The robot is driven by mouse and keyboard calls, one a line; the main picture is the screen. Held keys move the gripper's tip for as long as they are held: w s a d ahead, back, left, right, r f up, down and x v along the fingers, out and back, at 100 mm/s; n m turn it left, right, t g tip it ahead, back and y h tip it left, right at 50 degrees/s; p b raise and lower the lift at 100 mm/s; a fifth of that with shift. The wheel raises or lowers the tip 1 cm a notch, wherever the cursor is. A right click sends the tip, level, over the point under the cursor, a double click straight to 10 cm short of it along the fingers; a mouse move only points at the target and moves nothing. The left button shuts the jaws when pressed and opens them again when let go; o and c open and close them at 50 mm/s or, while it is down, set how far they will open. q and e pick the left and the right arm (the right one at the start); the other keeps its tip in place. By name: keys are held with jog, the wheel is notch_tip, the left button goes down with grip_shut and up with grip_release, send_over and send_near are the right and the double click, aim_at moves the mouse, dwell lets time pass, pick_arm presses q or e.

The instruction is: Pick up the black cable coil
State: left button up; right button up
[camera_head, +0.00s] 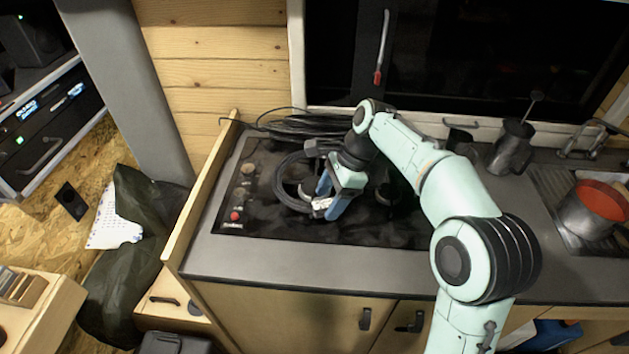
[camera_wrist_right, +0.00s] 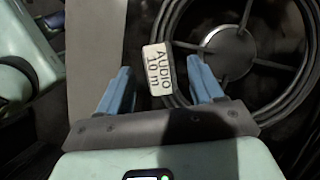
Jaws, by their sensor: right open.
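The black cable coil (camera_head: 279,183) lies on the dark cooktop (camera_head: 262,222), around a burner. Its pale tag, reading "AUDIO 10m", shows in the right wrist view (camera_wrist_right: 157,75), at the coil's near left side. My right gripper (camera_head: 329,197) is over the coil's right side in the head view, with its blue fingers apart. In the right wrist view the fingers (camera_wrist_right: 160,82) stand either side of the tag, and the coil (camera_wrist_right: 284,104) runs past the right finger. I cannot tell whether the fingers touch the coil. My left gripper is not in view.
More dark cable (camera_head: 300,124) lies behind the cooktop. A wooden edge board (camera_head: 205,190) bounds the counter's left end. The counter's front strip is clear.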

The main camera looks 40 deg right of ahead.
jog(key=shift+a+f, duration=0.2)
jog(key=shift+f, duration=0.35)
jog(key=shift+w, duration=0.1)
jog(key=shift+r, duration=0.1)
grip_shut()
